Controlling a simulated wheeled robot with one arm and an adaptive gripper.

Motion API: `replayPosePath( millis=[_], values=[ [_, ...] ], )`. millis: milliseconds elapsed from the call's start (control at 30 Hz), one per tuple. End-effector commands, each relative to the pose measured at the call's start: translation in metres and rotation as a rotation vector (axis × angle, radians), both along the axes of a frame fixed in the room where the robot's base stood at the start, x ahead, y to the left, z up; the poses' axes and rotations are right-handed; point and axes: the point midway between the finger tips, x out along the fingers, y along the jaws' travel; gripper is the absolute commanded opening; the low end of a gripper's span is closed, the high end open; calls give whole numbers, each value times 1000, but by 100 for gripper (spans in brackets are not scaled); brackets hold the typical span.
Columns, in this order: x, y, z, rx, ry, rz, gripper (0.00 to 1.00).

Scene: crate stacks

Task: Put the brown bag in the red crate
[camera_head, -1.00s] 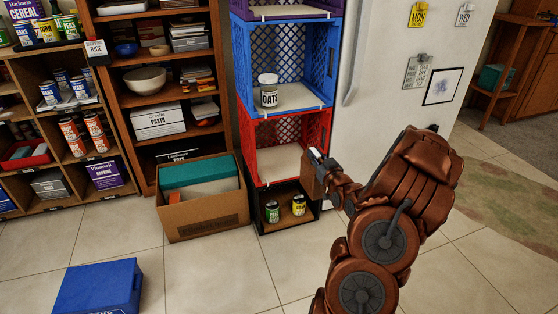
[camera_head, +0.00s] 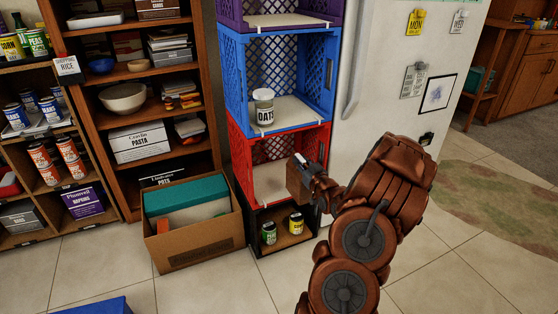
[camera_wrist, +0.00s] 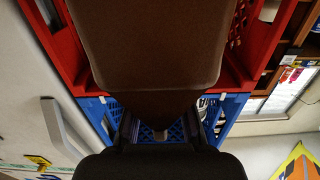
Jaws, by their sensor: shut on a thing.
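My gripper (camera_head: 312,186) is shut on the brown bag (camera_head: 299,184). In the head view the bag is in front of the right side of the red crate's opening. The red crate (camera_head: 238,163) is in the stack, below the blue crate and above a dark one; its visible floor is bare. In the wrist view the brown bag (camera_wrist: 145,45) fills the middle, with red crate walls (camera_wrist: 62,50) on both sides. The fingertips are hidden there. I cannot tell whether the bag is past the crate's front edge.
The blue crate (camera_head: 235,84) above holds an oats jar (camera_head: 263,107). The dark bottom crate (camera_head: 259,245) holds two cans. A cardboard box (camera_head: 196,249) stands left of the stack, and a white fridge (camera_head: 385,100) stands right. A blue box (camera_head: 100,307) is on the floor.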

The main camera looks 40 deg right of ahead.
Motion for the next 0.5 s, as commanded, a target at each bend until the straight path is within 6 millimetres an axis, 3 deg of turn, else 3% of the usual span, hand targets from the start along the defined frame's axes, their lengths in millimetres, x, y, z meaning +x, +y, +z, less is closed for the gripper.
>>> replayPosePath(
  millis=[500],
  values=[
    [80, -28, 0, -4, -5, 0, 0]
  ],
)
